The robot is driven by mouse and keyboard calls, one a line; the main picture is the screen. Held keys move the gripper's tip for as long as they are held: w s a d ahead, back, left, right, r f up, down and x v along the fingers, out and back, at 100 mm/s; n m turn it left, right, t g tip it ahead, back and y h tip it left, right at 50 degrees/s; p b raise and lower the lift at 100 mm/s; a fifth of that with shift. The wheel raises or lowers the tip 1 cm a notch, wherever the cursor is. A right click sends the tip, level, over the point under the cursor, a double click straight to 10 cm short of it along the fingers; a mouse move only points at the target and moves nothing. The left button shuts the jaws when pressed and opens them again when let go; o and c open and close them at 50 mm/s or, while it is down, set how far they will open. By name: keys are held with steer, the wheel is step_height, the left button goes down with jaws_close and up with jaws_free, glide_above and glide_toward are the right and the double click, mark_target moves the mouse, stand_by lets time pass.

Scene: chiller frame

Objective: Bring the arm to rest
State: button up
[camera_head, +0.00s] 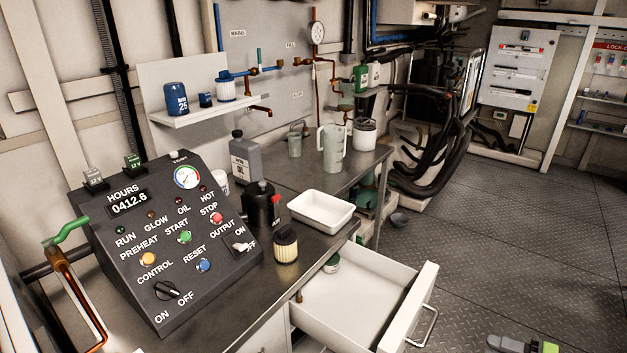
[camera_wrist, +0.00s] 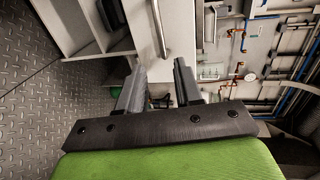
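My gripper (camera_wrist: 160,80) shows in the wrist view with its two dark fingers spread apart. I see nothing held between them; the space between the fingertips shows only background, with the pale drawer front beyond. In the head view a small green and grey part, which looks like the end of my arm (camera_head: 520,345), shows at the bottom right edge, over the floor and apart from the open drawer (camera_head: 428,290). The rest of the arm is out of the head view.
A control panel (camera_head: 150,235), a white tray (camera_head: 320,208), a filter (camera_head: 286,247) and a grey jug (camera_head: 332,148) stand on the bench. The metal floor (camera_head: 530,230) at right is clear.

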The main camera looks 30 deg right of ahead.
steer(key=w+a+r+n+g+y+p, duration=0.1)
steer(key=w+a+r+n+g, duration=0.1)
steer(key=w, duration=0.4)
steer(key=w+a+r+n+g+y+p, duration=0.1)
steer(key=w+a+r+g, duration=0.2)
steer(key=w+a+r, duration=0.1)
steer(key=w+a+r+n+g+y+p, duration=0.1)
steer(key=w+a+r+n+g, duration=0.1)
steer(key=w, duration=0.7)
steer(key=shift+a+r+n+g+y, duration=0.15)
steer(key=shift+a+r+g, duration=0.35)
steer(key=shift+r, duration=0.3)
steer(key=shift+a+r+n+g+y, duration=0.15)
steer(key=shift+a+r+g, duration=0.15)
steer(key=shift+a+r, duration=0.35)
steer(key=w+a+r+n+g+h+p, duration=0.25)
steer(key=a+r, duration=0.25)
steer(key=a, duration=0.5)
steer(key=w+a+r+n+g+h+p, duration=0.1)
steer(key=w+a+r+n+g+h, duration=0.1)
steer(key=w+a+r+g, duration=0.5)
steer(key=s+a+r+n+t+h+p, duration=0.2)
steer(key=s+a+r+t, duration=0.2)
steer(key=s+a, duration=0.4)
steer(key=s+a+r+n+t+h+p, duration=0.2)
steer(key=s+a+r+t, duration=0.3)
steer(key=s+a, duration=0.3)
steer(key=shift+s+r+p, duration=0.55)
steer(key=shift+s+r, duration=0.05)
steer(key=shift+s, duration=0.3)
